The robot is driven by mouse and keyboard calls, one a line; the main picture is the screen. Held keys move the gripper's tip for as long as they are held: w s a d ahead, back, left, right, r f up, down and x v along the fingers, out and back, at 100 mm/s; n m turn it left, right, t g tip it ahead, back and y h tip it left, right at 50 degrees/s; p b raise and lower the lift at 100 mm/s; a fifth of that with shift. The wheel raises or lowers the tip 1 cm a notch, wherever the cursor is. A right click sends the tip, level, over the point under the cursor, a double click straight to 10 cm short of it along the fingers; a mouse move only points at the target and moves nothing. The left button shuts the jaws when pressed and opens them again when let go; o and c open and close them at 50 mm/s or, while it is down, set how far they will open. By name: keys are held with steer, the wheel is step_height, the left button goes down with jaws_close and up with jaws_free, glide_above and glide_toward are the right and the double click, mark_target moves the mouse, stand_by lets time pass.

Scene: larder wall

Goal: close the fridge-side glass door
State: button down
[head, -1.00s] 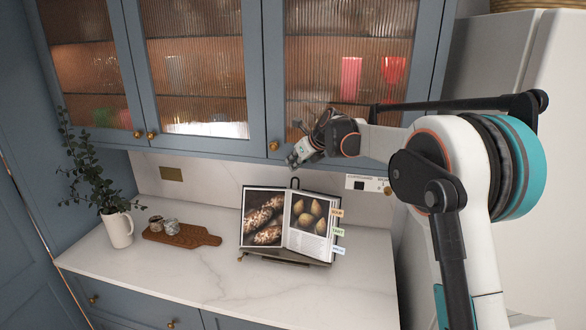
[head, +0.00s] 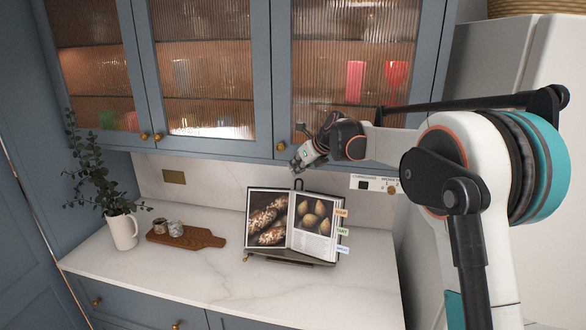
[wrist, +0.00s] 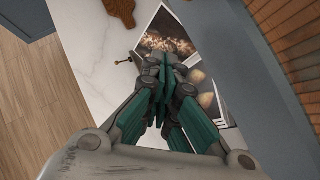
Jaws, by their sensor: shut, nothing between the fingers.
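The fridge-side glass door (head: 354,62) is the rightmost door of the blue-grey wall cabinet, with ribbed glass in a blue frame. It looks about flush with its neighbour; a small gap cannot be ruled out. Its brass knob (head: 280,146) is at the lower left corner. My gripper (head: 297,166) is shut and empty, just right of and below that knob, by the door's bottom edge. Contact with the door cannot be told. In the wrist view the closed fingers (wrist: 160,82) point past the door's ribbed glass (wrist: 285,45) towards the counter.
A white fridge (head: 520,75) stands at the right, behind my arm. Below the cabinet, an open cookbook (head: 293,222) on a stand, a wooden board (head: 203,238) and a white jug with greenery (head: 122,231) stand on the marble counter (head: 200,278). The counter's front is clear.

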steer(key=s+a+r, duration=0.1)
steer(key=s+r, duration=0.5)
steer(key=s+d+f+n+h+b, duration=0.1)
steer(key=s+d+f+n+b, duration=0.1)
steer(key=s+d+n+b, duration=0.3)
steer(key=s+d+f+n+b, duration=0.1)
steer(key=s+f+n+b, duration=0.1)
steer(key=s, duration=0.5)
steer(key=s+d+f+n+h+b, duration=0.1)
steer(key=s+d+f+n+b, duration=0.3)
steer(key=s+f+n, duration=0.3)
steer(key=s+d+f+n+h+b, duration=0.2)
steer(key=s+d+f+n+b, duration=0.2)
steer(key=s+f+n+b, duration=0.3)
steer(key=s+d+f+n+h+b, duration=0.1)
steer(key=s+d+f+n+b, duration=0.3)
steer(key=s+f, duration=1.1)
steer(key=s+n+b, duration=0.1)
steer(key=s+n, duration=0.2)
steer(key=s, duration=0.1)
steer(key=shift+s+f+h, duration=0.25)
steer(key=shift+h, duration=0.05)
